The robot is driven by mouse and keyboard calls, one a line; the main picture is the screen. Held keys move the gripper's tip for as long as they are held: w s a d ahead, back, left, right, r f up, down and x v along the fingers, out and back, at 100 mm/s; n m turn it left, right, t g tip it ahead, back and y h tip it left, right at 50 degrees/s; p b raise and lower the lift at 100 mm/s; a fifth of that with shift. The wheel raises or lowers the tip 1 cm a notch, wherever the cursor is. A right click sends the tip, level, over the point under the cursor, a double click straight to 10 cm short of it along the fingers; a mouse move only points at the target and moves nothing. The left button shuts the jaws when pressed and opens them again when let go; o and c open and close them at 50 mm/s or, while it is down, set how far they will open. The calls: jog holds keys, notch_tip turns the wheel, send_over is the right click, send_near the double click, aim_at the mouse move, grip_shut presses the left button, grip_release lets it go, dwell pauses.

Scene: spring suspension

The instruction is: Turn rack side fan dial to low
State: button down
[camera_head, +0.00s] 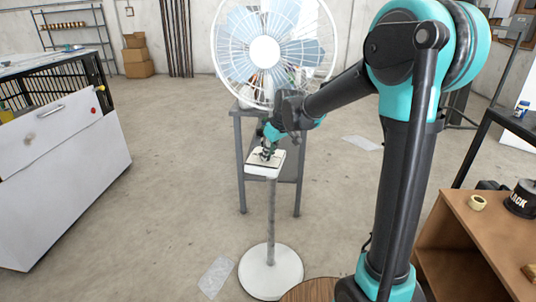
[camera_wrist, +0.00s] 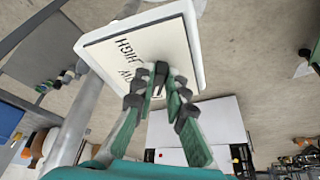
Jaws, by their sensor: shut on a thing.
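A white standing fan (camera_head: 265,52) rises in the middle of the head view, on a pole with a round white base (camera_head: 270,275). Its white control box (camera_head: 258,170) sits on the pole below the fan head. In the wrist view the control panel (camera_wrist: 105,50) shows upside down, with "HIGH" and part of another word, "OW", readable. My gripper (camera_head: 266,152) reaches the box from above. In the wrist view my gripper (camera_wrist: 160,90) is shut on the small dark dial (camera_wrist: 161,68) at the panel. The fingers hide much of the dial, and its setting cannot be told.
A grey table (camera_head: 241,165) stands behind the fan pole. A white cabinet (camera_head: 70,175) is at left. Bare floor lies left of the fan.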

jog(key=m, duration=0.2)
jog(key=m+h, duration=0.1)
jog(key=a+m+t+h, duration=0.1)
jog(key=m, duration=0.1)
jog(key=shift+s+m, duration=0.25)
jog(key=shift+m, duration=0.05)
jog(key=m, duration=0.2)
jog(key=m+h, duration=0.1)
jog(key=m, duration=0.1)
jog(key=m+h, duration=0.1)
jog(key=shift+a+m, duration=0.4)
jog(key=c, duration=1.5)
grip_release()
jog(key=shift+c, duration=0.2)
jog(key=v, duration=1.2)
jog(key=shift+a, duration=0.2)
jog(key=shift+s, duration=0.1)
